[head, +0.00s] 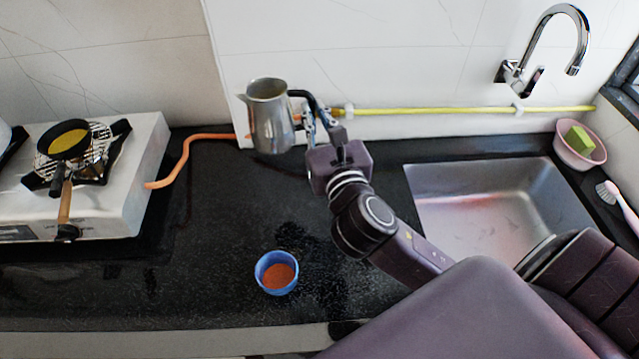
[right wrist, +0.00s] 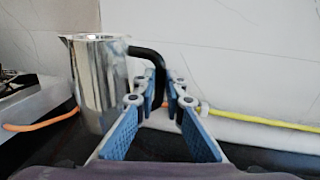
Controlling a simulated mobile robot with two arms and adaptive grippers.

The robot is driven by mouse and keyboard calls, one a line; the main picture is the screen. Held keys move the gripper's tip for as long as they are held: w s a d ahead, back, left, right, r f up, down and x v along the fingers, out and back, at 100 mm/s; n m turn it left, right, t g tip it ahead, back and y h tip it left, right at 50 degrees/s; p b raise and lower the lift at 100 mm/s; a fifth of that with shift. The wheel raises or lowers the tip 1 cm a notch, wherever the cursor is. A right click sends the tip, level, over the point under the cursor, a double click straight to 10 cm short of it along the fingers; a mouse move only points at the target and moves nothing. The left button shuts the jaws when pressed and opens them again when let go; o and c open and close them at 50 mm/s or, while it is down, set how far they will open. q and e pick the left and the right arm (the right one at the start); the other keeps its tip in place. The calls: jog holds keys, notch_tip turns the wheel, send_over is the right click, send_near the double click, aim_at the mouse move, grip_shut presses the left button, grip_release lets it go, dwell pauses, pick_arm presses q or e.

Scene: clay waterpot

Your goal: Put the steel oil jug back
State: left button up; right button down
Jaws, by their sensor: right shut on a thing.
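The steel oil jug (head: 270,120) is upright near the back wall, its black handle turned to the right. I cannot tell whether its base touches the counter. My right gripper (head: 325,118) is at the handle, to the right of the jug's body. In the right wrist view the jug (right wrist: 100,85) stands at the left, and my right gripper (right wrist: 160,115) has its blue-padded fingers on either side of the black handle (right wrist: 150,55), shut on it. My left gripper is not in view.
A white stove (head: 120,190) with a small pan (head: 68,140) stands at the left, an orange hose (head: 185,155) running from it. A blue bowl (head: 277,272) with orange contents sits at the counter's front. A sink (head: 490,200) is at the right. The counter's left middle is clear.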

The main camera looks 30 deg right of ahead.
jog(key=f+b, duration=0.2)
jog(key=f, duration=0.4)
jog(key=f+b, duration=0.2)
jog(key=f, duration=0.4)
jog(key=f+b, duration=0.2)
jog(key=f, duration=0.5)
jog(key=shift+w+d, duration=0.1)
jog(key=shift+d, duration=0.2)
jog(key=shift+f, duration=0.25)
jog(key=shift+f+b, duration=0.2)
jog(key=shift+b, duration=0.2)
jog(key=c, duration=2)
grip_release()
